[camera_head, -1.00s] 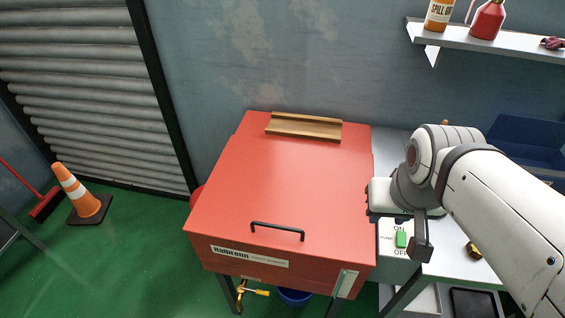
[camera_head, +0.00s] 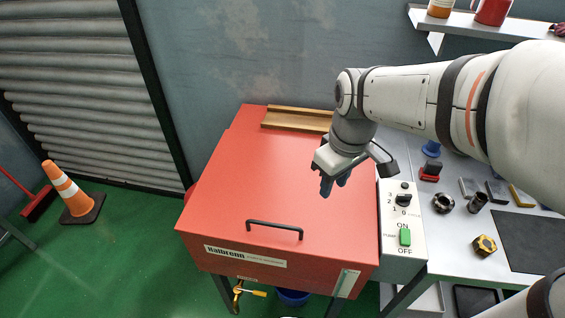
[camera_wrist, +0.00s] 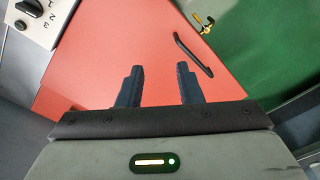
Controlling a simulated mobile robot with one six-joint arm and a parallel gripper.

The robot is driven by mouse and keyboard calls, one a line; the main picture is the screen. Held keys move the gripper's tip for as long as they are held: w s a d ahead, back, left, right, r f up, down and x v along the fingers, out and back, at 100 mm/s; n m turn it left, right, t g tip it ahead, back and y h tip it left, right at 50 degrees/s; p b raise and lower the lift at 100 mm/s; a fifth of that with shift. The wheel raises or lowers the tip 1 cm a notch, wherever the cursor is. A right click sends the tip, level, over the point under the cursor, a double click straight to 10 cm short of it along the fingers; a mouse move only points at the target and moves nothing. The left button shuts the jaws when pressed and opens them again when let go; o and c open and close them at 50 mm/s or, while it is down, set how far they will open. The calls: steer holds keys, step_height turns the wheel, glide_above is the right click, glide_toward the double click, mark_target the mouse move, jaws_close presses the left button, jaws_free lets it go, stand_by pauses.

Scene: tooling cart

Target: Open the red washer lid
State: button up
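The red washer lid (camera_head: 262,185) lies shut on the red washer. Its black bar handle (camera_head: 275,229) is near the front edge. In the wrist view the lid (camera_wrist: 100,70) fills the middle and the handle (camera_wrist: 193,54) lies beyond and right of the fingers. My gripper (camera_head: 334,185) hangs above the right part of the lid, apart from the handle, up and right of it in the head view. In the wrist view my gripper (camera_wrist: 158,78) has its two dark fingers spread with nothing between them.
A wooden tray (camera_head: 297,119) rests at the lid's back. A control box (camera_head: 403,235) with knob and green switch stands at the washer's right. The grey bench (camera_head: 450,225) holds several small parts. A shelf (camera_head: 485,35) is above. An orange cone (camera_head: 68,187) stands left.

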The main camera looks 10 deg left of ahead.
mark_target(275, 224)
steer(key=w+a+f+n+g+b, duration=0.2)
steer(key=w+a+f+n+g, duration=0.1)
steer(key=a+f+n, duration=0.75)
steer(key=f, duration=0.2)
steer(key=s+a+f+m, duration=0.1)
steer(key=f, duration=0.1)
steer(key=s+a+f+m, duration=0.1)
steer(key=f, duration=0.1)
steer(key=shift+m+h, duration=0.25)
steer(key=shift+h, duration=0.05)
steer(key=shift+c, duration=0.3)
jaws_close()
steer(key=shift+w, duration=0.1)
